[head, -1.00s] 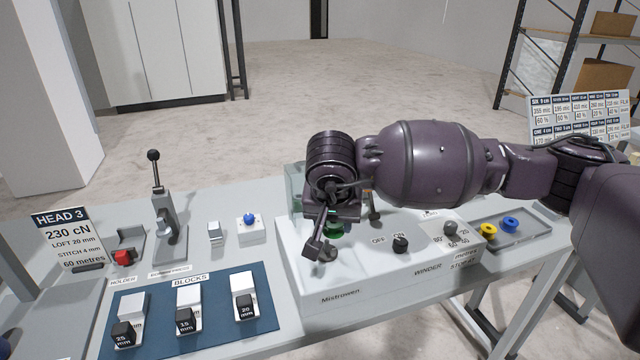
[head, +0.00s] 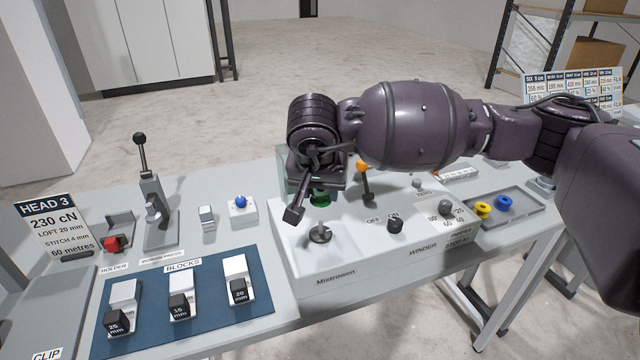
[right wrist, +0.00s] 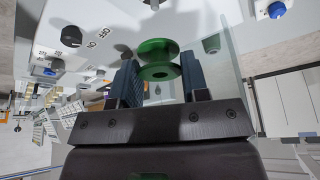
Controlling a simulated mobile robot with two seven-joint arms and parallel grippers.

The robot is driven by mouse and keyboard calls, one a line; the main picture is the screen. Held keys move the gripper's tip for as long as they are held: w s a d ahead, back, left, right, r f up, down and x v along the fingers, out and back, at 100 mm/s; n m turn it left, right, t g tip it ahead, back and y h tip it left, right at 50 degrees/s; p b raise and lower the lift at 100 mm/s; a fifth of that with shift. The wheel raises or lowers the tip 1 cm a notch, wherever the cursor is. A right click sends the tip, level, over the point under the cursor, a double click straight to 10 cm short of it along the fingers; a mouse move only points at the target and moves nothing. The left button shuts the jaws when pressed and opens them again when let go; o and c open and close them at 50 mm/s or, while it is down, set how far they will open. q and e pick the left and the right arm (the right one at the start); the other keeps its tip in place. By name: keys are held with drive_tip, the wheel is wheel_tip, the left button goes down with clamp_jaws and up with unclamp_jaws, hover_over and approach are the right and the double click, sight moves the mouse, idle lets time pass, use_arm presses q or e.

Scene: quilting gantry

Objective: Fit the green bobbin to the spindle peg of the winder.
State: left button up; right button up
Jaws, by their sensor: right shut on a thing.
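The green bobbin (head: 320,200) is mostly hidden under my right wrist in the head view. In the right wrist view the bobbin (right wrist: 160,50) shows clearly, with its flanges and the dark hole in its near face. My right gripper (right wrist: 160,76) is shut on it, a blue-padded finger on each side. In the head view the right gripper (head: 318,190) is over the back left of the white winder (head: 350,262). A short metal peg on a round dark base (head: 320,234), apparently the spindle peg, stands bare in front of the bobbin. My left gripper is out of view.
An orange-knobbed lever (head: 362,167) stands close right of my wrist. A clear panel (head: 287,162) rises at the winder's back left. A tray (head: 528,205) holds a yellow and a blue bobbin at right. A blue mat (head: 205,325) with blocks lies front left.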

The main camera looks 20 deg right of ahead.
sight(321, 222)
drive_tip(key=shift+f+b, duration=0.65)
drive_tip(key=shift+f, duration=0.95)
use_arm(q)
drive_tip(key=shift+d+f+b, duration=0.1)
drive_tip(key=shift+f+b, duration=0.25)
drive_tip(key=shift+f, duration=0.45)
use_arm(e)
drive_tip(key=shift+f, duration=0.65)
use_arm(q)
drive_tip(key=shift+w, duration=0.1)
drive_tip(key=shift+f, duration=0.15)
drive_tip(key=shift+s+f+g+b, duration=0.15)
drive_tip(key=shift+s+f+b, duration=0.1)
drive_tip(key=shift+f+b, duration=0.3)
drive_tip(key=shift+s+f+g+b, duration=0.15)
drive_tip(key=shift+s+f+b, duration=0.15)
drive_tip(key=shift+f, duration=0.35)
use_arm(e)
drive_tip(key=shift+f, duration=1.8)
drive_tip(key=o, duration=1)
drive_tip(key=shift+c, duration=0.2)
